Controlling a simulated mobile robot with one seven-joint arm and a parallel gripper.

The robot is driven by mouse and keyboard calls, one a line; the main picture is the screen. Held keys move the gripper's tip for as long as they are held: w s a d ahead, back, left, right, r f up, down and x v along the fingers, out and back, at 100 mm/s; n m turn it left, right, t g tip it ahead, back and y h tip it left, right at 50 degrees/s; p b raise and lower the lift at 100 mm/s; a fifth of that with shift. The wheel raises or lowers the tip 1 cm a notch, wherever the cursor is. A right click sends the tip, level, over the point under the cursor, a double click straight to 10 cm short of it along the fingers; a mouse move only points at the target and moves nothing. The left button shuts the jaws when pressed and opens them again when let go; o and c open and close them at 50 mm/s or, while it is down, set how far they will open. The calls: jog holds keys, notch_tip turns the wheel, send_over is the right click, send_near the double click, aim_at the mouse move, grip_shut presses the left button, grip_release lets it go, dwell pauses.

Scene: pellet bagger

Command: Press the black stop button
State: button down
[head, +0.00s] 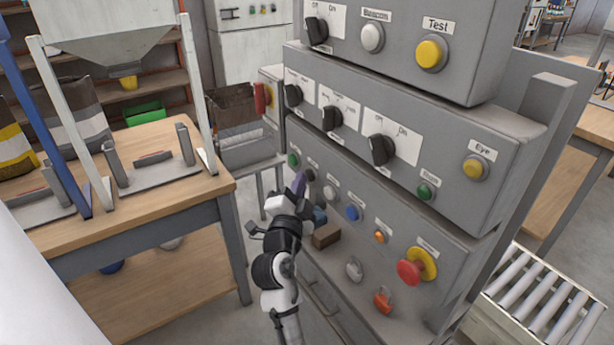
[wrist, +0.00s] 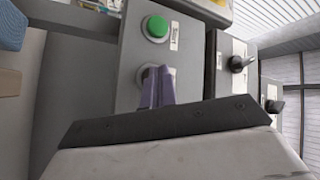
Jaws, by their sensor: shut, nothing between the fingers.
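The black stop button (head: 310,174) is on the lowest panel of the grey control box, between a green button (head: 294,160) and a white one (head: 331,193). My gripper (head: 299,181) is shut and empty, with its purple fingers up close to the black button. In the wrist view, the shut fingertips (wrist: 158,70) lie over a button's grey ring (wrist: 145,78), just below the green button (wrist: 157,27). The button's cap is hidden behind the fingers there. I cannot tell whether the fingertips touch it.
A blue button (head: 353,213), an orange button (head: 380,237) and a red mushroom button (head: 410,271) continue along the same panel. A brown block (head: 326,236) sticks out below the row, close to my wrist. A wooden table (head: 150,140) stands left.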

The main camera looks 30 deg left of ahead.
jog(key=shift+s+a+b, duration=0.2)
jog(key=shift+s+b, duration=0.25)
jog(key=shift+s, duration=0.2)
jog(key=s+b, duration=0.1)
jog(key=s+a+b, duration=0.1)
jog(key=s, duration=0.1)
jog(key=s+a+b, duration=0.1)
jog(key=s, duration=0.1)
jog(key=shift+s+a+b, duration=0.15)
jog(key=shift+s+b, duration=0.1)
jog(key=shift+b, duration=0.05)
